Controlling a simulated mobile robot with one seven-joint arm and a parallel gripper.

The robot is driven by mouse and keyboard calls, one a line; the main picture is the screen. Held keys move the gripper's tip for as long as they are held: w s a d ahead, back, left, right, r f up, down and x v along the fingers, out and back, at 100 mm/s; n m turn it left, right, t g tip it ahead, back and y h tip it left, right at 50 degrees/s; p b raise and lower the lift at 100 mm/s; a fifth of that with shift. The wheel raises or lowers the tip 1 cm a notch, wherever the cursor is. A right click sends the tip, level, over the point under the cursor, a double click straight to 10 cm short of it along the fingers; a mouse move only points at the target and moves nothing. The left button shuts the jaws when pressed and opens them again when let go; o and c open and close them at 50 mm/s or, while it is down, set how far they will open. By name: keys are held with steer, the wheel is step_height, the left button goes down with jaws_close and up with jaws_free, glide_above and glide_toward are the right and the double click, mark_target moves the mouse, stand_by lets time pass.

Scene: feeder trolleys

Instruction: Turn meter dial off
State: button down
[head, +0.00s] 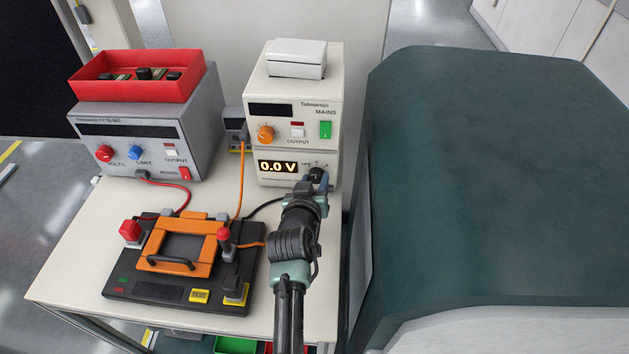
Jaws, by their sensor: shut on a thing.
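The meter (267,180) is the lower cream unit of the right stack, with a lit display (278,167) reading 0.0 V. Its black dial (317,173) is at the right of its front, beside small markings too small to read fully. My gripper (318,182) is at the dial and shut on it. The fingers hide part of the dial, so I cannot tell where it points.
A cream power supply (290,88) with an orange knob sits on the meter. A grey supply (140,150) with a red bin (140,88) on top stands left. A test fixture (180,265) with an orange frame lies in front. A large dark green housing (490,180) fills the right.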

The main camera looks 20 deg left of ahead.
steer(key=shift+f, duration=0.15)
steer(key=n+b, duration=0.1)
steer(key=b, duration=0.1)
steer(key=n+h+b, duration=0.1)
steer(key=b, duration=0.1)
steer(key=shift+a+f+n+t+h, duration=0.2)
steer(key=shift+n+t+h, duration=0.1)
steer(key=shift+t, duration=0.1)
steer(key=n+h+b, duration=0.1)
steer(key=n+b, duration=0.1)
steer(key=b, duration=0.1)
steer(key=shift+n+t+b, duration=0.3)
steer(key=shift+t+b, duration=0.05)
steer(key=shift+t, duration=0.05)
steer(key=shift+r+n+h+b, duration=0.1)
steer(key=shift+n+h+b, duration=0.3)
steer(key=shift+b, duration=0.1)
steer(key=shift+t, duration=0.3)
steer(key=shift+c, duration=2.2)
jaws_free()
steer(key=shift+s, duration=0.1)
steer(key=v, duration=1.3)
